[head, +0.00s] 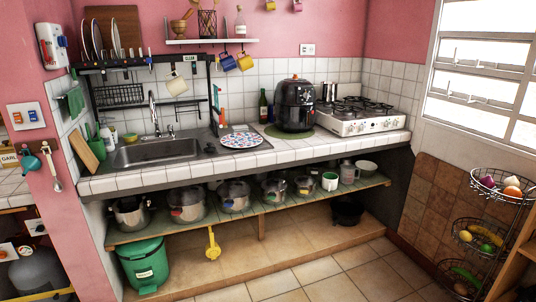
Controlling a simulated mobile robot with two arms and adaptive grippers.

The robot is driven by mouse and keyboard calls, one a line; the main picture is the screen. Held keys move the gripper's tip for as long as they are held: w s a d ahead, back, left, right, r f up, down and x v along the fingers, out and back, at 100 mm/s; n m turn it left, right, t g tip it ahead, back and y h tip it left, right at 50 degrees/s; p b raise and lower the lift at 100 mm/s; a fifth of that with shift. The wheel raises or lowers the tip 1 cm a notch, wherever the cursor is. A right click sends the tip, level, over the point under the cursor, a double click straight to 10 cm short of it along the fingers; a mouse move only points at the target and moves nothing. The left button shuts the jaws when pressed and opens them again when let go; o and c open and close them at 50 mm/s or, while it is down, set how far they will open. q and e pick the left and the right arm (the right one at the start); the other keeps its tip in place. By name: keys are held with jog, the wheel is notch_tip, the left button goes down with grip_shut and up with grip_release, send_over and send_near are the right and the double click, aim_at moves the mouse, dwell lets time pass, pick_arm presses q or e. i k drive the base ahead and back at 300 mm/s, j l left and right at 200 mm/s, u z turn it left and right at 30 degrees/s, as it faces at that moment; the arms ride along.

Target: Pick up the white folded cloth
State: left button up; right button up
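I cannot make out a white folded cloth in the head view. A green cloth (76,101) hangs on the wall at the left of the sink. Neither of my grippers is in view.
Several metal pots (188,205) stand on an open shelf (262,211) under the tiled counter (240,163). A green bin (146,264) and a yellow utensil (212,243) are below. The counter holds a sink (155,152), plate (241,140), black cooker (295,106) and stove (358,117). The floor in front is clear; a wire basket stand (478,240) is right.

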aim_at(237, 128)
jog(key=i+u, duration=0.1)
jog(key=i, duration=0.4)
jog(key=i+l+u, duration=0.1)
jog(key=i, duration=0.45)
jog(key=i+l, duration=0.15)
jog(key=i, duration=0.35)
jog(key=i+l+u, duration=0.15)
jog(key=i, duration=0.35)
